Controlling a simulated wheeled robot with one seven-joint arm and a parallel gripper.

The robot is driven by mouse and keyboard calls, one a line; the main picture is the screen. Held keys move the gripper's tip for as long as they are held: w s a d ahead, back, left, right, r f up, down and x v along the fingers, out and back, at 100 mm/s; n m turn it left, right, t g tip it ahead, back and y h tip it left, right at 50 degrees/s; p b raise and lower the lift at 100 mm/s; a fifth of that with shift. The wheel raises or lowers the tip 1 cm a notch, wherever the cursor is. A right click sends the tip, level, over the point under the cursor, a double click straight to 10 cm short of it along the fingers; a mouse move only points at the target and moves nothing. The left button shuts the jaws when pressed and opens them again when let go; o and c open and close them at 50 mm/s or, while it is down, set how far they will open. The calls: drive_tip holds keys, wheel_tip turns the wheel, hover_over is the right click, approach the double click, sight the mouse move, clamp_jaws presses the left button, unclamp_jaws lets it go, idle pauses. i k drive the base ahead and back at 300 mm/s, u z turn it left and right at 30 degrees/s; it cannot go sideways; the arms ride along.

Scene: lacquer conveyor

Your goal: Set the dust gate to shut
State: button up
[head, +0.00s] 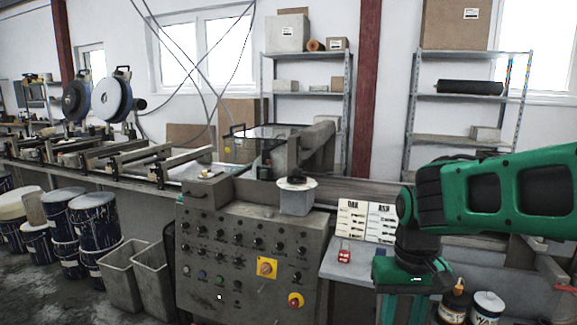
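I cannot pick out the dust gate with certainty; no label naming it is readable. My green arm comes in from the right. My gripper (402,292) points down over the bench front, apart from the red object; its fingertips are not clearly visible.
Two grey bins (152,280) and several dark paint drums (97,222) stand on the floor at left. The conveyor (130,170) runs along the back left. Shelves (466,98) line the wall.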

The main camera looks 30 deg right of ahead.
sight(204, 175)
drive_tip(key=u, duration=0.45)
drive_tip(key=i, duration=2.35)
drive_tip(key=z, duration=0.5)
